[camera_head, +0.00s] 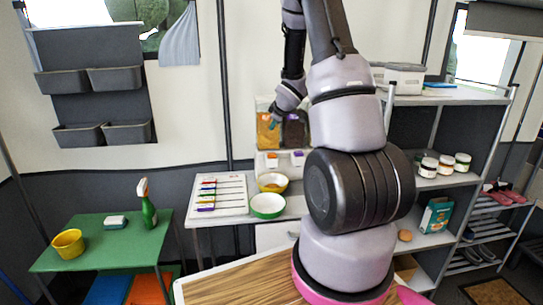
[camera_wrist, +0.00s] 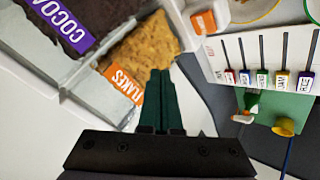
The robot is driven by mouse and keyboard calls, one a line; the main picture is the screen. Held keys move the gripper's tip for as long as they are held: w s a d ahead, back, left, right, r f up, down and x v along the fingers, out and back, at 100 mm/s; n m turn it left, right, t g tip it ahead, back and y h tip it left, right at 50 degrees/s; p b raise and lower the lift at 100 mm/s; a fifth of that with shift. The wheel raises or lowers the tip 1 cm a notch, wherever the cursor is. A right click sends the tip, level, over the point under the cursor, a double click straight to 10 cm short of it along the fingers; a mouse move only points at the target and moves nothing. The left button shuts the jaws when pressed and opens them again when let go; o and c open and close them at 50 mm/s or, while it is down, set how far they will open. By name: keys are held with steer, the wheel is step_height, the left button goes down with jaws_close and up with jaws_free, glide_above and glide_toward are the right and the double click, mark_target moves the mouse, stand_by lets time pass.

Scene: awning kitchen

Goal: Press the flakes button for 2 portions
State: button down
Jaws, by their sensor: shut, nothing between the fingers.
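A purple-faced piece (camera_head: 298,154) sits below the cocoa.
A yellow bowl (camera_head: 284,184) stands below the dispenser, with a green-rimmed white bowl (camera_head: 267,207) in front. A board with several labelled coloured sliders or markers (camera_head: 218,208) lies left. A green table (camera_head: 90,247) holds a spray bottle (camera_head: 147,208). Shelves with jars (camera_head: 428,167) stand right.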

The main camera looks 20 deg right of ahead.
mark_target(273, 155)
steer(key=shift+f, duration=4.4)
steer(key=shift+f, duration=0.45)
steer(key=shift+f, duration=0.5)
steer(key=shift+r, duration=0.95)
steer(key=shift+r, duration=2.5)
